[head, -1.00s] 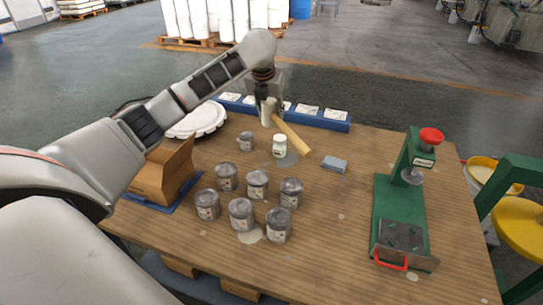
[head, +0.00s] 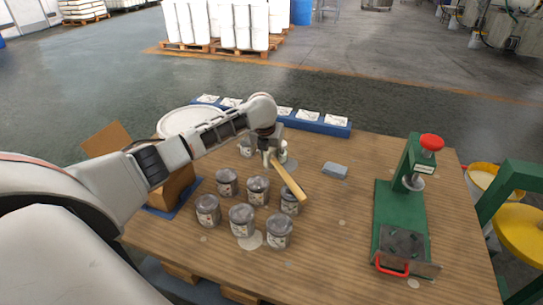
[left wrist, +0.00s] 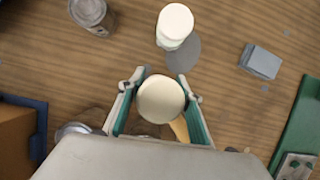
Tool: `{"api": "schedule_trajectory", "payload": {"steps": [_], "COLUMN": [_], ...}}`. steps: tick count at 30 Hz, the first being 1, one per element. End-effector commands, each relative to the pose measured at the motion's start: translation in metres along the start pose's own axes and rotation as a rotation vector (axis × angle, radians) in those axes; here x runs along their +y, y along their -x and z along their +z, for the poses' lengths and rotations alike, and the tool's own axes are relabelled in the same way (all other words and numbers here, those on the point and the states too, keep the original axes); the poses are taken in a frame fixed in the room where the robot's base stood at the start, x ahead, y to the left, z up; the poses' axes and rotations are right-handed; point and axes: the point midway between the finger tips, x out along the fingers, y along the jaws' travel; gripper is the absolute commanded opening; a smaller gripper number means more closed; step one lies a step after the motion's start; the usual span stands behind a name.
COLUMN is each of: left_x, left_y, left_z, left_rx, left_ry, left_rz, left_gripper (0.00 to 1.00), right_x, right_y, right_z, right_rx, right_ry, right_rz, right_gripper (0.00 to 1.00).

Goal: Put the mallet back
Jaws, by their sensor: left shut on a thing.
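My left gripper (head: 270,146) is shut on the mallet's pale cylindrical head and holds it over the table. The mallet's light wooden handle (head: 291,180) slants down to the right, in front of the paint cans in the picture. In the left wrist view the round cream end of the mallet head (left wrist: 160,99) sits between the gripper's two fingers, and a little of the handle (left wrist: 180,128) shows below it. My right gripper is not in view.
Several grey paint cans (head: 241,220) stand at the front middle. A white-lidded jar (left wrist: 174,24) stands close to the mallet. A grey block (head: 335,170) lies to the right, then a green press (head: 386,213). A cardboard box (head: 181,185) is at left, a blue rack (head: 318,127) behind.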

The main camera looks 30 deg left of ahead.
Motion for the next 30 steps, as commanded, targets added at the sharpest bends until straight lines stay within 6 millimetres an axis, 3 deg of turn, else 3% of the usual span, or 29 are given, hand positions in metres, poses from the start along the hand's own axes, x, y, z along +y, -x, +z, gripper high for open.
{"api": "schedule_trajectory", "payload": {"steps": [21, 22, 23, 30], "left_x": [-0.001, -0.001, -0.001, -0.001], "left_y": [-0.011, -0.011, -0.011, -0.011], "left_z": [-0.004, -0.004, -0.004, -0.004], "left_rx": [-0.002, -0.001, -0.001, -0.001], "left_ry": [0.001, 0.001, 0.001, 0.001], "left_rz": [-0.001, -0.001, -0.001, -0.001], "left_gripper": [0.01, 0.42, 0.5, 0.51], "right_x": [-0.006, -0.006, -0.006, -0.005], "right_y": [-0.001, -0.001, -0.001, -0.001], "right_z": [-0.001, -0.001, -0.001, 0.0], "right_rx": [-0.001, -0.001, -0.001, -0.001], "right_ry": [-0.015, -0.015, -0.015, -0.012], "right_rz": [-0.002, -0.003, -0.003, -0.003], "right_gripper": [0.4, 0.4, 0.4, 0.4]}}
